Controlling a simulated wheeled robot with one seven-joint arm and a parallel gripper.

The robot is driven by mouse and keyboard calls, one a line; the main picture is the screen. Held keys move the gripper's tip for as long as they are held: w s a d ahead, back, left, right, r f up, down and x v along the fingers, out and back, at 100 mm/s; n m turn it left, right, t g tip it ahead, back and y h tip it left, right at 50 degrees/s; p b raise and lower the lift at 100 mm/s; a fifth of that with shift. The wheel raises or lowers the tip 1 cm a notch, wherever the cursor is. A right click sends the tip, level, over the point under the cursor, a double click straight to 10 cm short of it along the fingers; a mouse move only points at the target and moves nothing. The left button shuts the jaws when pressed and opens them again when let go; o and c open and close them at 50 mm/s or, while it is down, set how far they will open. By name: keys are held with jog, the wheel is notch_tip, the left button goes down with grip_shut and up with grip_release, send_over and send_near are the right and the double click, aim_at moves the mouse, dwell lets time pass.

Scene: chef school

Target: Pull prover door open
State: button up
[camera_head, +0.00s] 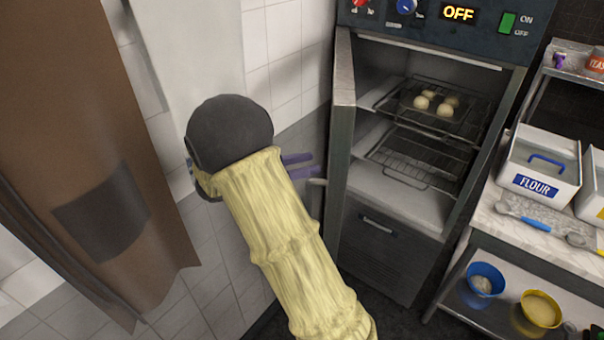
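The prover (380,220) is a tall grey metal cabinet in the middle right. Its door (343,120) stands open, swung out on the left side and seen nearly edge-on, so the inside shows. A small pale piece, possibly the door handle (318,182), sticks out left of the door edge. My gripper (312,166) has purple fingers that point right towards the door's outer face, close to this piece. A narrow gap shows between the fingers. Whether they touch or hold the handle cannot be told. My yellow-sleeved arm covers part of the view.
Dough balls (445,109) sit on a wire rack (468,125) inside the prover. The control panel reads OFF (458,13). A brown apron (130,190) hangs at the left. A counter (490,222) with a flour bin (540,165) stands at the right.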

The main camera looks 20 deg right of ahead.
jog(key=shift+w+a+f, duration=0.15)
jog(key=shift+w+a, duration=0.05)
jog(key=shift+w, duration=0.05)
jog(key=c, duration=0.7)
jog(key=shift+w+d+n+t, duration=0.2)
jog(key=shift+d+n+t, duration=0.1)
jog(key=shift+t, duration=0.3)
grip_shut()
jog(key=w+n+t+y, duration=0.4)
jog(key=w+n+t, duration=0.15)
jog(key=t, duration=0.25)
jog(key=w+a+f+n+t+y, duration=0.2)
jog(key=a+f+n+t+y, duration=0.15)
jog(key=a+n+y, duration=0.45)
jog(key=s+a+f+n+g+y, duration=0.1)
jog(key=s+f+n+g+y, duration=0.1)
jog(key=s, duration=0.9)
jog(key=s+a+f+n+g+y, duration=0.2)
jog(key=s+g, duration=0.4)
jog(key=s, duration=0.6)
notch_tip(320, 180, down, 3)
jog(key=shift+r+n+y, duration=0.15)
jog(key=shift+n+y, duration=0.4)
jog(key=shift+y, duration=0.45)
